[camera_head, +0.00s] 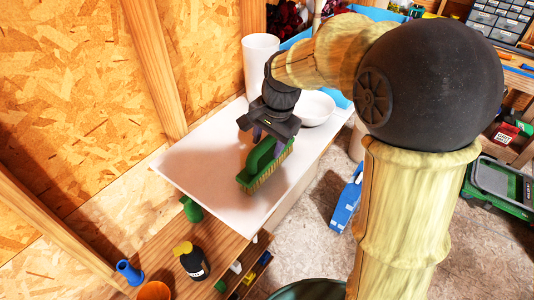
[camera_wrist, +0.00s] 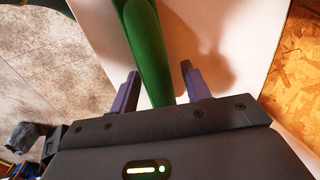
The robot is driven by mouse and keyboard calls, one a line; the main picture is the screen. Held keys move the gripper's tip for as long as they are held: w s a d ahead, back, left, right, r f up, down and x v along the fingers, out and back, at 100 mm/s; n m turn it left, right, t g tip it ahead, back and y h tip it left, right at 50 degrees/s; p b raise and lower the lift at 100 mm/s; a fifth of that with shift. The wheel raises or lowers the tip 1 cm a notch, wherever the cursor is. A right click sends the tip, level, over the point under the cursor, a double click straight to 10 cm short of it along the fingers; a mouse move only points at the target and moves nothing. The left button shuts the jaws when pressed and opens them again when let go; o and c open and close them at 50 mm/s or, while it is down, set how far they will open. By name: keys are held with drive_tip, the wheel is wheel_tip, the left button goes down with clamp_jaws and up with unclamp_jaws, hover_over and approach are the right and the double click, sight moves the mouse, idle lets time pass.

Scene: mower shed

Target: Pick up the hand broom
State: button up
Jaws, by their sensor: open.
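The hand broom (camera_head: 264,168) has a green body and tan bristles. It rests on the white board in the head view, directly below my gripper (camera_head: 260,138). In the wrist view the green handle of the hand broom (camera_wrist: 150,50) runs down between the two purple-grey fingers of my gripper (camera_wrist: 158,85). The fingers are open, one on each side of the handle, with a visible gap on the right. The broom's lower end is hidden behind the gripper's body in the wrist view.
The white board (camera_head: 205,175) has free room left of the broom. A white cylinder (camera_head: 260,65) and a white bowl (camera_head: 316,108) stand behind. A dark bottle with a yellow cap (camera_head: 192,262) stands on the lower wooden shelf.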

idle(0.4)
clamp_jaws()
wheel_tip(320, 180, up, 10)
drive_tip(key=shift+r+b, duration=0.1)
drive_tip(key=shift+b, duration=0.85)
